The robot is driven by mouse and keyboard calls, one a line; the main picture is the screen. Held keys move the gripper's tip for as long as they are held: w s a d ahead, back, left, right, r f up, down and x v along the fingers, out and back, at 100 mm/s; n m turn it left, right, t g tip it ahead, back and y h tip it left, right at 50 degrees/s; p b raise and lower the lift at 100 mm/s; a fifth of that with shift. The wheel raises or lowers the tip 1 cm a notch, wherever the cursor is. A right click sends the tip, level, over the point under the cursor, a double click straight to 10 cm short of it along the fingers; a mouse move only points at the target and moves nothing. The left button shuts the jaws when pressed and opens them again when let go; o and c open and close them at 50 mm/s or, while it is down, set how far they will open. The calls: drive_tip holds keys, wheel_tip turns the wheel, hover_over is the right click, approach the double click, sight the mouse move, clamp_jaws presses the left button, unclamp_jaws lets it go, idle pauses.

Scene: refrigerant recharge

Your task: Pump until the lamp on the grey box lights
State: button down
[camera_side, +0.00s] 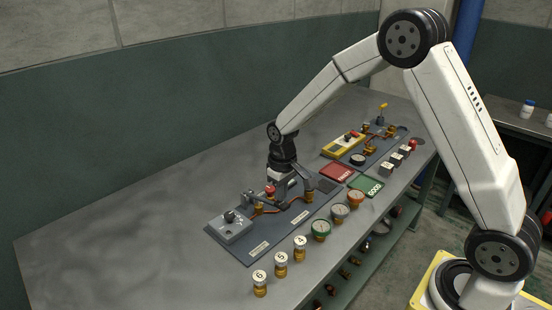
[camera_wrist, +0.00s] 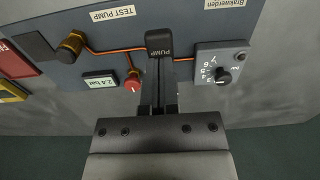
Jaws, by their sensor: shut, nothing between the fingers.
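My gripper (camera_wrist: 159,88) is shut and empty, its fingertips right at the black PUMP handle (camera_wrist: 159,42) in the wrist view. I cannot tell whether they touch it. The grey box (camera_wrist: 211,74) is right of the handle, with a black dial (camera_wrist: 223,76) and numbers. A small round lamp (camera_wrist: 241,56) near its corner looks dark. In the side view the grey box (camera_side: 233,228) sits at the board's left end, and my gripper (camera_side: 284,182) is low over the board, hiding part of the pump.
A 2.4 bar display (camera_wrist: 100,82), a red knob (camera_wrist: 132,83) and a brass fitting (camera_wrist: 71,44) lie left of the handle. Numbered brass cylinders (camera_side: 281,264) and several capped ones line the bench's front edge. The bench (camera_side: 110,235) is clear at left.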

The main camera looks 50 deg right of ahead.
sight(282, 203)
drive_tip(key=shift+f, duration=2.6)
drive_tip(key=shift+r, duration=3)
drive_tip(key=shift+f, duration=0.15)
drive_tip(key=shift+f, duration=2.45)
drive_tip(key=shift+r, duration=0.15)
